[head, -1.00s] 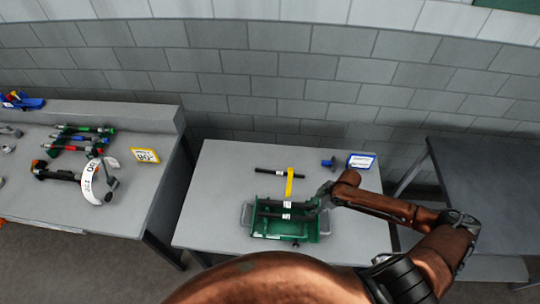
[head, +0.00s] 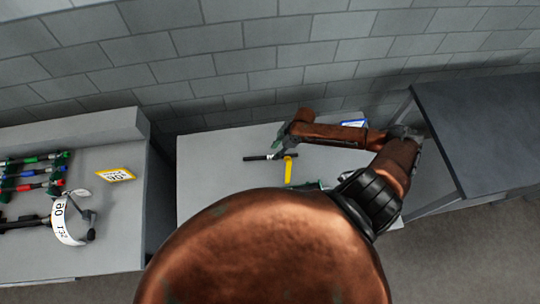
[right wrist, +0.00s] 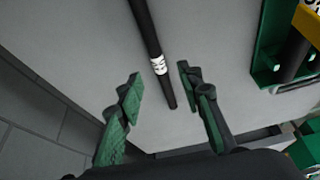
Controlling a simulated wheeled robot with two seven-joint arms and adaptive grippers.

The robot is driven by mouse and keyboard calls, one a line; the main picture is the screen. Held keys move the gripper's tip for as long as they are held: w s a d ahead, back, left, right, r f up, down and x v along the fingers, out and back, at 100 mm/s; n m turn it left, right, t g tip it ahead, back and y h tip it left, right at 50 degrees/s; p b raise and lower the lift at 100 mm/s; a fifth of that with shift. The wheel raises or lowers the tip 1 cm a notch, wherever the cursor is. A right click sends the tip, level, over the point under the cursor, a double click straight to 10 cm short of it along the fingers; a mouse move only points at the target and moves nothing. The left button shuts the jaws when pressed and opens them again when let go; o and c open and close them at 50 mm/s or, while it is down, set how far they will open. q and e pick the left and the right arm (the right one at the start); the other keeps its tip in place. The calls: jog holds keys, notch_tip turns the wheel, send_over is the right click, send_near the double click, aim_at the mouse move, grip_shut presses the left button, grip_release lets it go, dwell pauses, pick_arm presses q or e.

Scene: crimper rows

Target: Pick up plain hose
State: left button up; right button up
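A plain black hose (head: 256,158) with a white band lies on the middle table, behind the yellow piece. In the right wrist view the hose (right wrist: 148,35) runs down between the fingers, with its near end just past the fingertips. My right gripper (head: 278,149) is over the right part of the hose and partly covers it. In the right wrist view the gripper (right wrist: 159,78) is open, a finger on each side of the hose, with gaps on both sides. My left gripper is not in view.
A green tray (right wrist: 266,58) holding dark parts, with a yellow piece (head: 288,172) across it, stands beside the hose; my body mostly hides it in the head view. A blue-edged sign (head: 354,123) is at the back right. Tools lie on the left table (head: 115,215).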

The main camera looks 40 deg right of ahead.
aim_at(271, 156)
jog(key=x, duration=0.4)
jog(key=shift+w+d, duration=0.1)
jog(key=shift+f, duration=0.4)
jog(key=shift+c, duration=0.6)
grip_shut()
